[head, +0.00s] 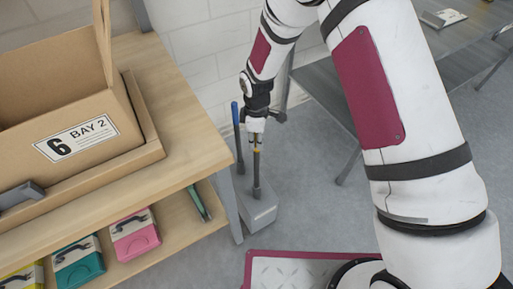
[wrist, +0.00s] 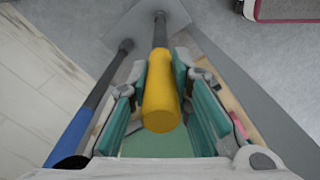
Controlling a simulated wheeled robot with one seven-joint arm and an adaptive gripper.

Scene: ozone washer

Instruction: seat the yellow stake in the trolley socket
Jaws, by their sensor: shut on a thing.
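The yellow stake (wrist: 161,95) has a yellow grip and a dark shaft. My gripper (wrist: 158,62) is shut on the yellow grip, with teal pads on both sides. In the head view my gripper (head: 257,128) points down above the grey trolley block (head: 262,213), and the stake (head: 257,165) hangs nearly upright below it. The shaft's lower end meets a dark collar on the block; how deep it sits cannot be told. A blue-handled stake (head: 236,125) stands on the same block, left of my gripper; it also shows in the wrist view (wrist: 75,135).
A grey table (head: 330,95) is behind right. A red-edged plate (head: 290,268) lies in front.

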